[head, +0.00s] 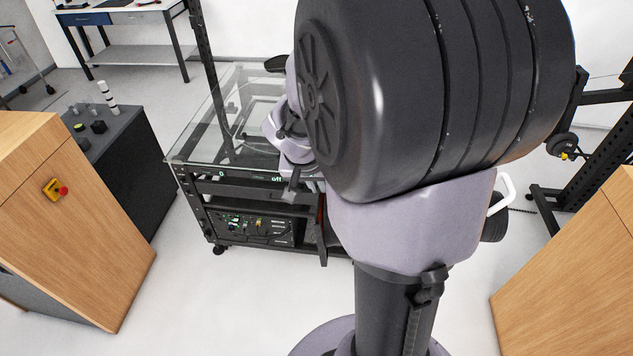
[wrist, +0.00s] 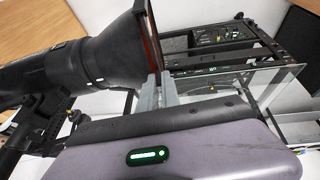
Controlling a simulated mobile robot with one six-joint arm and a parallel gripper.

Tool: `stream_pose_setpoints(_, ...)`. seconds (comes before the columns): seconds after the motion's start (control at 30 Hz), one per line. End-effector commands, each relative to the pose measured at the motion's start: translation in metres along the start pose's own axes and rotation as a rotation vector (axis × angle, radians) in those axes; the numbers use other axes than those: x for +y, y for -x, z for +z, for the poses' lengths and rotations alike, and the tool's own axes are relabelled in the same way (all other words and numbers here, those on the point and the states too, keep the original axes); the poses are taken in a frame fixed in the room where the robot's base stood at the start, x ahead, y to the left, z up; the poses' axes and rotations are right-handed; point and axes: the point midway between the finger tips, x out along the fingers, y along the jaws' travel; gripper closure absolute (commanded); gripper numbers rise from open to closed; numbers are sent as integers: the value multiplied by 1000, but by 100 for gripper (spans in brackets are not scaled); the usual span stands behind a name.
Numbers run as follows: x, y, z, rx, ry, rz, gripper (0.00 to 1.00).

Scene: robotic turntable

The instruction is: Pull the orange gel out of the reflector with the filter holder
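In the wrist view the black lamp reflector (wrist: 120,50) flares out at the upper left. The filter holder (wrist: 156,48) stands edge-on at its mouth as a thin dark frame, with a strip of the orange gel (wrist: 149,35) showing red-brown beside it. My gripper (wrist: 158,90) has its two grey fingers close together at the holder's lower end in this view, and the holder's edge runs down between them. The fingers look shut on it, though the contact is small. In the head view a narrow dark panel with a reddish edge (head: 321,222) shows beside my arm, which hides most of the lamp.
A glass-topped cart (head: 222,140) with black shelves stands left of my arm, its glass also close behind the fingers in the wrist view (wrist: 235,82). Wooden cabinets (head: 75,215) stand at both sides. A black stand (head: 595,150) is at the right. White floor lies open in front.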

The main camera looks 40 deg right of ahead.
Motion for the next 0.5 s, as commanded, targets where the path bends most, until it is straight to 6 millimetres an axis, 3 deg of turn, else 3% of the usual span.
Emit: stream_pose_setpoints(0.5, 0, 22, -9, 0, 1, 0, 100)
